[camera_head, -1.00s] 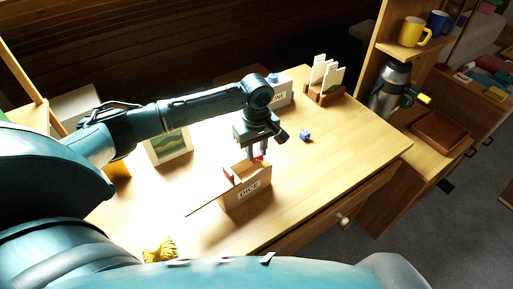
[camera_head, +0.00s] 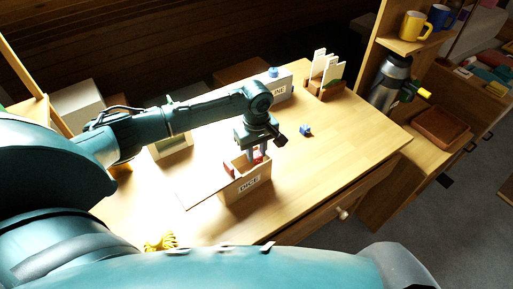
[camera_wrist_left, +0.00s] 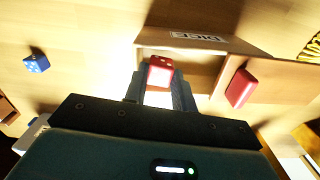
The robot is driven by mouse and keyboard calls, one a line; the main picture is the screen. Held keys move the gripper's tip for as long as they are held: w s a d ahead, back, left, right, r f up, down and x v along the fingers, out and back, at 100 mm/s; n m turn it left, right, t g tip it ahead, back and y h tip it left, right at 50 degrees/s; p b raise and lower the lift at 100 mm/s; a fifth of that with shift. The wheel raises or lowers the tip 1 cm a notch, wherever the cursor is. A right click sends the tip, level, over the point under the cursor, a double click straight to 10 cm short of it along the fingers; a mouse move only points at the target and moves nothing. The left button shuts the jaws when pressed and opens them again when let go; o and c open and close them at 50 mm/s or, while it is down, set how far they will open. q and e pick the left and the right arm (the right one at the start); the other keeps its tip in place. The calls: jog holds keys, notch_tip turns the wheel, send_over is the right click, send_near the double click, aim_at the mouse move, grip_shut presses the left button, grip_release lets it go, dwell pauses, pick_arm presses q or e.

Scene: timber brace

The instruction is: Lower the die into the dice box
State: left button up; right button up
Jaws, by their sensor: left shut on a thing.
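The dice box (camera_head: 245,190) is a wooden box labelled DICE, open at the top, near the desk's front edge. My left gripper (camera_head: 258,156) points down into its opening. It is shut on a red die (camera_wrist_left: 160,72) with pale pips, seen between the fingertips in the left wrist view. The die's lower side and the box floor beneath it are hidden. A red block-like piece (camera_wrist_left: 240,88) shows at the box's other side in the left wrist view. A thin board (camera_head: 205,192) sticks out left of the box. My right gripper is out of view.
A blue die (camera_head: 305,130) lies on the desk right of the box and also shows in the left wrist view (camera_wrist_left: 36,62). A card holder (camera_head: 325,88) and a white labelled box (camera_head: 279,89) stand behind. A yellow tasselled item (camera_head: 160,241) lies at the front left.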

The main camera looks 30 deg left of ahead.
aim_at(257, 154)
pick_arm(q)
jog(key=o, duration=1)
notch_tip(257, 154, up, 13)
jog(key=shift+r+b, duration=0.1)
jog(key=shift+b, duration=0.2)
dwell(0.4)
